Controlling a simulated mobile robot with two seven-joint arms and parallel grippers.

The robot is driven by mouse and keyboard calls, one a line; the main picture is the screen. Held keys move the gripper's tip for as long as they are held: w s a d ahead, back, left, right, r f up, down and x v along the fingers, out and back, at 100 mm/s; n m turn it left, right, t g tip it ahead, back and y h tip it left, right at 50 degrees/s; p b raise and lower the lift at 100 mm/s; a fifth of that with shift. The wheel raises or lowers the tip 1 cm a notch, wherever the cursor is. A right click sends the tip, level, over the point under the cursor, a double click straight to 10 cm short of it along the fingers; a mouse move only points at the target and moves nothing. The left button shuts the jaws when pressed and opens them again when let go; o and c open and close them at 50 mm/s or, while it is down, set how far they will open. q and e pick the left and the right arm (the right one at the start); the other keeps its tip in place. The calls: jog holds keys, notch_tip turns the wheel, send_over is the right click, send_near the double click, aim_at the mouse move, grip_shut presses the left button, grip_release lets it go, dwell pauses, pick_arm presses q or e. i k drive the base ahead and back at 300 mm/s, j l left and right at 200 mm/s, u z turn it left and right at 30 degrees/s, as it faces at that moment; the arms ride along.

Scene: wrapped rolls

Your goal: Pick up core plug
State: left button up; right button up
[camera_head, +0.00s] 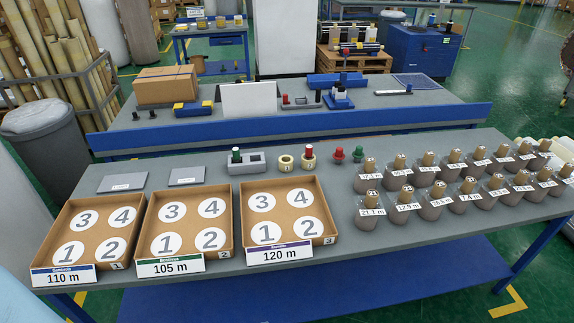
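Several small plugs stand on the near grey table (215,205). A green-topped plug (236,154) sits at the left end of a grey holder block (254,166). A red-topped plug (309,149) stands on or in a cream ring-shaped core (309,162). Another cream core (286,164) just left of it shows no plug. Two more small plugs, one (339,154) and another (358,154), stand side by side to the right, in red and green; they are too small for detail. Neither of my grippers is in view.
Three cardboard trays with numbered circles line the front left: 110 m (52,268), 105 m (140,258) and 120 m (240,235). Several labelled wrapped rolls (370,203) fill the right. Two flat grey plates (123,182) lie behind the trays. A blue-edged bench (300,122) stands behind.

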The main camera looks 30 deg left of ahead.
aim_at(358, 154)
jog(key=i+l, duration=0.25)
jog(key=l, duration=0.15)
jog(key=i+l, duration=0.2)
jog(key=l, duration=0.25)
jog(key=i+l, duration=0.25)
jog(key=l, duration=0.15)
jog(key=i+l, duration=0.2)
jog(key=l, duration=0.2)
jog(key=i+l, duration=0.25)
jog(key=l, duration=0.15)
